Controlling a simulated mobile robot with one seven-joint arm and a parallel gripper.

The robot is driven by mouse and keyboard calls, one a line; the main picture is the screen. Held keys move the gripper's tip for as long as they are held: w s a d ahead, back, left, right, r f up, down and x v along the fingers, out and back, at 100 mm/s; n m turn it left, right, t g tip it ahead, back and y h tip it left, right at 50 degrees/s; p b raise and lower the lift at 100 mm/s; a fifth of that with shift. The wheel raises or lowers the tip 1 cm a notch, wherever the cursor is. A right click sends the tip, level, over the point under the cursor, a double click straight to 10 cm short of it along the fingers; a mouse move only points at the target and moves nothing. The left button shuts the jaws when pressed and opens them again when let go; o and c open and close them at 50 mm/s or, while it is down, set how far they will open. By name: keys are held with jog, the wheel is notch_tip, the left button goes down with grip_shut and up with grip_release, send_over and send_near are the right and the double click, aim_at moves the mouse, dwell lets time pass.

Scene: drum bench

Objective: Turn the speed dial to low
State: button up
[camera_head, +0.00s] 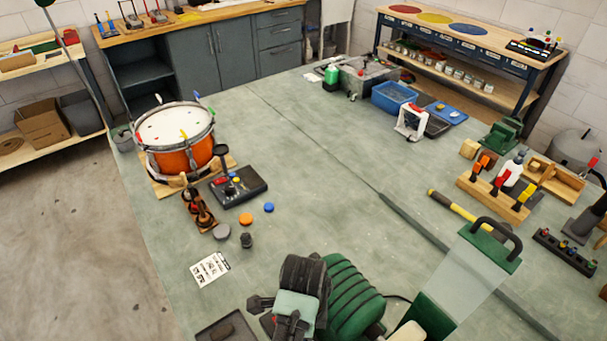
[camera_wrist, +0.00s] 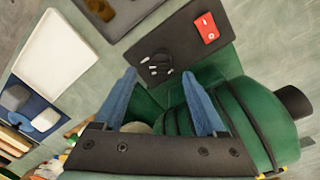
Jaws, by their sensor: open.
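The speed dial (camera_wrist: 160,68) is a small dark knob with pale marks around it on a black panel (camera_wrist: 168,38) of a green machine (camera_wrist: 268,118). The panel also carries a red switch (camera_wrist: 207,28). My gripper (camera_wrist: 159,75) is open, with its two blue fingers apart and the dial between their tips in the wrist view. I cannot tell whether either finger touches the dial, or which setting it points to. In the head view the ribbed green machine (camera_head: 355,298) stands at bottom centre. My dark wrist hides most of the panel there.
A white tray (camera_wrist: 62,55) and a dark tray (camera_wrist: 115,10) lie beside the panel. A clear guard with a green frame (camera_head: 470,275) stands right of the machine. An orange drum (camera_head: 183,160) and a black control box (camera_head: 240,190) are further back. The bench middle is clear.

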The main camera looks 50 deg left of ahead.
jog(key=shift+d+f, duration=0.1)
jog(key=shift+f, duration=2.65)
grip_shut()
